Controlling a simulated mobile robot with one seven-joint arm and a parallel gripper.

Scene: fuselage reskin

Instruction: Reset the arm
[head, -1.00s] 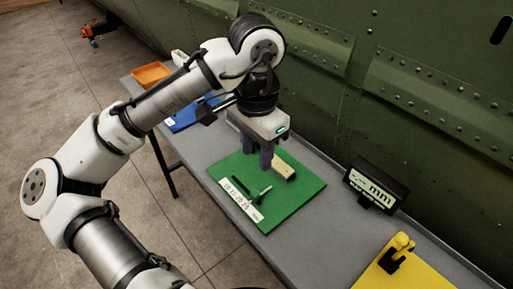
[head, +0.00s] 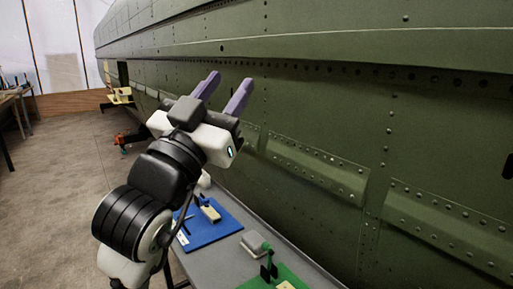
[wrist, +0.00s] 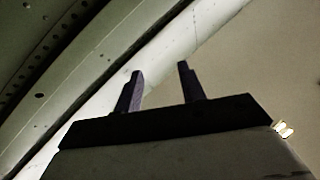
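My gripper (head: 222,92) is raised in front of the green fuselage wall in the head view, its two purple fingers pointing up and to the right. The fingers are apart with nothing between them. In the wrist view my gripper (wrist: 160,80) also shows both fingers spread and empty, against a pale wall or ceiling and part of the riveted fuselage. My arm is folded up at the left of the head view, above the grey table and clear of it.
The grey table (head: 222,262) runs along the fuselage (head: 330,120). It bears a blue mat (head: 215,228) with small parts, a grey block (head: 254,243) and a green mat (head: 262,283) with a green upright piece (head: 268,266). Open floor (head: 70,190) lies to the left.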

